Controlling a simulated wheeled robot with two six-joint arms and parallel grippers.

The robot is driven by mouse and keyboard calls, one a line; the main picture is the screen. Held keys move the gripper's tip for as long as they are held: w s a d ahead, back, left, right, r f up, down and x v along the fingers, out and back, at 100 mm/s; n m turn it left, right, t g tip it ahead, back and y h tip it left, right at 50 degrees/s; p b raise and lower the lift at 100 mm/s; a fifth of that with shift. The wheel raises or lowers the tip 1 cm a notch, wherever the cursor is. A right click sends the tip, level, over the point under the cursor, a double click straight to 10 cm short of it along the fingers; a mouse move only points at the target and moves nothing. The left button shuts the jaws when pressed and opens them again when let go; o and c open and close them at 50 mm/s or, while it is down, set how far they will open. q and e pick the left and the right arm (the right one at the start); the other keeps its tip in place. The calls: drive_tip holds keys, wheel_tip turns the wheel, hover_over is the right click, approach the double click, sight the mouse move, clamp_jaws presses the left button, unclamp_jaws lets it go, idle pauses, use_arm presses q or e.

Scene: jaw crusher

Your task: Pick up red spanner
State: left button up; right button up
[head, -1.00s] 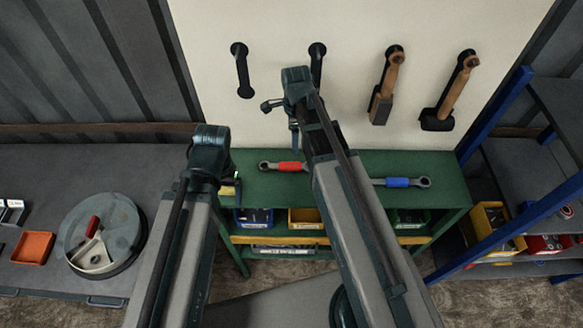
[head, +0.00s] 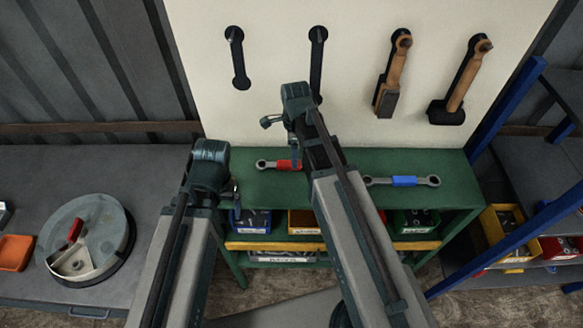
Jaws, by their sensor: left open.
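The red spanner (head: 266,164), a metal spanner with a red grip, lies flat on the green bench top near its left part. Its right end is hidden behind my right arm. My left gripper (head: 234,192) is open and empty, at the bench's front left edge, lower in the picture than the spanner and left of it, apart from it. My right gripper (head: 280,128) shows above the spanner in the picture, not visibly holding anything; its jaw gap is unclear. A blue-gripped spanner (head: 404,181) lies on the bench to the right.
The green bench (head: 330,196) has coloured bins below its top. A grey table with a round drum (head: 115,232) stands left. A blue-framed rack (head: 500,145) stands right.

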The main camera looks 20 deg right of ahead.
sight(287, 165)
wheel_tip(287, 165, down, 4)
drive_tip(key=b, duration=0.3)
drive_tip(key=shift+s, duration=0.1)
drive_tip(key=shift+r, duration=0.1)
drive_tip(key=shift+c, duration=0.4)
clamp_jaws()
